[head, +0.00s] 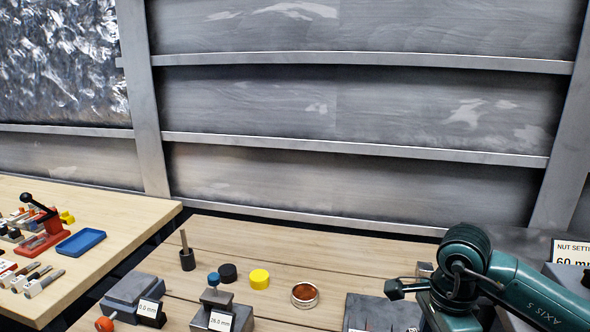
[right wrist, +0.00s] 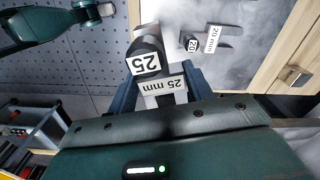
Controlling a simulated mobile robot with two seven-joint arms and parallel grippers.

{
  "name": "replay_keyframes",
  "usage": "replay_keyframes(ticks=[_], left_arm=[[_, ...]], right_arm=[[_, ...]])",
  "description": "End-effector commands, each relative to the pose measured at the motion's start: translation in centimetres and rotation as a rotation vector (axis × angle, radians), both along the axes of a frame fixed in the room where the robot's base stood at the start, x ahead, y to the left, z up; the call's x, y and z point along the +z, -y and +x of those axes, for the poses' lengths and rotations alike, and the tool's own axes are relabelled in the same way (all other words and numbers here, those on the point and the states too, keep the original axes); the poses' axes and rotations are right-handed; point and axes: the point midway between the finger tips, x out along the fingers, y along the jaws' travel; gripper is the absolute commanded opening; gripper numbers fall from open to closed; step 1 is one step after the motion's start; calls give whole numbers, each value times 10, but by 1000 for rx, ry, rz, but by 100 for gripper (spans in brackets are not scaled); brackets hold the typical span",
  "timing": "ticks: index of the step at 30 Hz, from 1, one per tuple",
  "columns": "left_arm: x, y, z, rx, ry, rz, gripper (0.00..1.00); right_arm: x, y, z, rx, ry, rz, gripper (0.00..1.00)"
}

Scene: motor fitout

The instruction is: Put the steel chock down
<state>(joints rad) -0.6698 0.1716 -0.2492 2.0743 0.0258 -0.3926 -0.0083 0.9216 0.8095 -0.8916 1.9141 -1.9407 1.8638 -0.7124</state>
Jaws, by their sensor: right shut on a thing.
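In the right wrist view, my right gripper (right wrist: 160,82) is shut on a steel chock (right wrist: 147,32) that carries a black-and-white "25" mark and a "25 mm" label. The dark fingers stand on both sides of it, and a pale steel surface (right wrist: 215,70) lies beyond. I cannot tell whether the chock touches that surface. In the head view my right arm comes in at the lower right; its fingers and the chock cannot be made out there. My left gripper is not clearly in view.
Another chock (right wrist: 222,42), labelled 20 mm, lies on the steel surface. In the head view the wooden bench holds a grey block marked 26.0 mm (head: 215,312), a yellow cap (head: 259,279), a black cap (head: 227,273) and a copper-coloured round part (head: 304,295). A blue tray (head: 81,242) is far left.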

Motion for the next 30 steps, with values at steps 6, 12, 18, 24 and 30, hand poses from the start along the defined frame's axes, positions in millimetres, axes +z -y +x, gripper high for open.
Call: replay_keyframes(ticks=[6, 12, 18, 24, 30], left_arm=[[6, -1, 0, 6, -4, 1, 0], [7, -3, 0, 10, -10, 5, 0], [4, -5, -1, 14, -22, 11, 0], [5, -5, -1, 17, -23, 12, 0], [5, -6, -1, 19, -22, 12, 0]], right_arm=[[8, -13, -12, 509, 0, -1, 2], [12, -23, -23, 970, -1, -3, 2], [14, -30, -32, 1329, -4, -4, 2], [15, -34, -37, 1505, -5, -2, 2], [16, -34, -37, 1536, -5, -6, 2]])
